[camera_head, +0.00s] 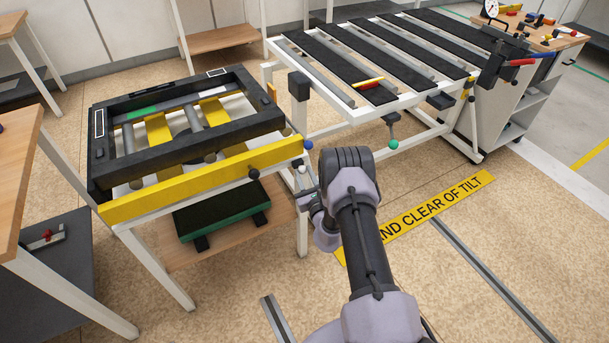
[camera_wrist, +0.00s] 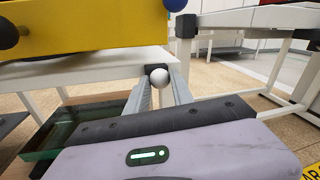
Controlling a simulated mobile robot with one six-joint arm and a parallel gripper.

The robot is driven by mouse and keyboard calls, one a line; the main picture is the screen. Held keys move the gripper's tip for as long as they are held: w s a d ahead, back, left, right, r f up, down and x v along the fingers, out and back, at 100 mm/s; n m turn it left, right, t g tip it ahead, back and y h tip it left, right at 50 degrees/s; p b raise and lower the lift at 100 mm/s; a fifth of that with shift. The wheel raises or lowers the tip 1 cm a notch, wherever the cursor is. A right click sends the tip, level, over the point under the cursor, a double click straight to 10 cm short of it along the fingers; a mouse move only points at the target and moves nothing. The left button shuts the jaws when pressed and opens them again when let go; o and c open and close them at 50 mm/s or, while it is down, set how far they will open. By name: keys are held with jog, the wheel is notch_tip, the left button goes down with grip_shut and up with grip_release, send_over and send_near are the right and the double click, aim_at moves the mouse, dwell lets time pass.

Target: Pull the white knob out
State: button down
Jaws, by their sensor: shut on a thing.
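The white knob (camera_wrist: 159,78) is a small round ball below the table's corner in the wrist view. My gripper (camera_wrist: 158,72) has one finger on each side of the knob and is shut on it. In the head view, the white knob (camera_head: 302,168) shows small near the table's front right corner, with my gripper (camera_head: 303,178) at it. My arm hides part of the area to the right. The knob's stem is hidden in both views.
A blue knob (camera_head: 308,144) sits just above the white one, and a green knob (camera_head: 393,144) hangs under the slatted table (camera_head: 350,113). A yellow bar (camera_head: 205,180) runs along the front of the black frame (camera_head: 100,165).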

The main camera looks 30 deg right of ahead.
dwell(0.4)
jog(key=shift+s+p, duration=0.5)
jog(key=shift+s, duration=0.75)
jog(key=shift+s+f, duration=0.2)
jog(key=shift+s, duration=0.3)
jog(key=c, duration=1.1)
grip_release()
jog(key=shift+s+r, duration=0.1)
jog(key=shift+s, duration=0.1)
jog(key=s+a+p, duration=0.2)
jog(key=s+p, duration=0.5)
jog(key=s, duration=1)
jog(key=shift+a, duration=0.35)
